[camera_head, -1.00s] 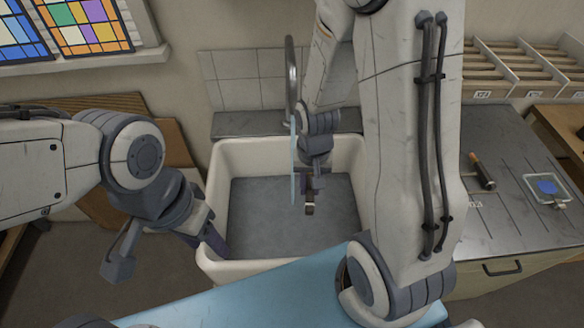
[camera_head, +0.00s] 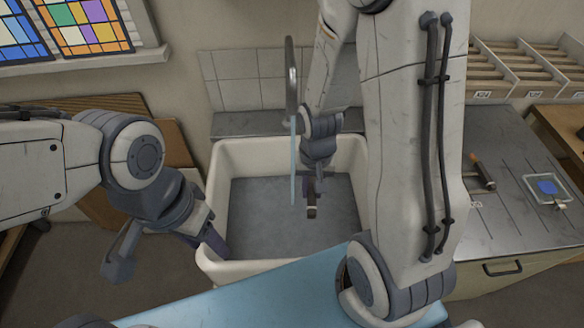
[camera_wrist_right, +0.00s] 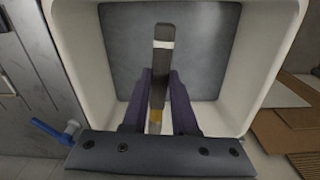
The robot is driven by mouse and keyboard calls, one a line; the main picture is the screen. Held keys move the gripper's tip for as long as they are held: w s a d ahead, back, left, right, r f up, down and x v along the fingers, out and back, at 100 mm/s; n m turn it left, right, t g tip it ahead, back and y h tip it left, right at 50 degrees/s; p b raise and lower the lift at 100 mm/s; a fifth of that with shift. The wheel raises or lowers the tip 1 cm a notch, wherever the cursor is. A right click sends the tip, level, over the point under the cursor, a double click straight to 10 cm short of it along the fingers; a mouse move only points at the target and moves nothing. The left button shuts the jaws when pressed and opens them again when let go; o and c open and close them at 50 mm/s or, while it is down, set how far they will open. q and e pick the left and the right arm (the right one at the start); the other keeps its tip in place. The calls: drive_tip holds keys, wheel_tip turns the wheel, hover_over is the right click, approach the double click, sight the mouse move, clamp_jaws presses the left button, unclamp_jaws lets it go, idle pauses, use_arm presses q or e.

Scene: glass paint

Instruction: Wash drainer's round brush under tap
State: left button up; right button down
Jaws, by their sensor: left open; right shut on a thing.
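My right gripper (camera_head: 312,188) is over the white sink (camera_head: 216,190), shut on the round brush (camera_head: 312,212). The brush's dark end with a pale band points away from the fingers in the right wrist view (camera_wrist_right: 162,50). The tap (camera_head: 291,75) rises at the back of the sink. A thin pale blue stream of water (camera_head: 293,165) falls from it, just left of the brush in the head view. I cannot tell whether water touches the brush. My left gripper (camera_head: 212,243) is open at the sink's left rim, partly hidden by its wrist. The drainer is not identifiable.
A metal counter (camera_head: 500,220) on the right holds an orange-and-black tool (camera_head: 482,172) and a clear tray with a blue patch (camera_head: 547,187). Brown boards (camera_head: 175,150) lean left of the sink. A light blue surface (camera_head: 270,290) lies in front.

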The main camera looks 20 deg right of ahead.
idle(0.4)
drive_tip(key=shift+b, duration=0.3)
drive_tip(key=s+r+b, duration=0.4)
drive_tip(key=s+b, duration=0.1)
drive_tip(key=b, duration=0.1)
drive_tip(key=shift+d+b, duration=0.3)
drive_tip(key=shift+d, duration=0.15)
drive_tip(key=shift+w, duration=0.1)
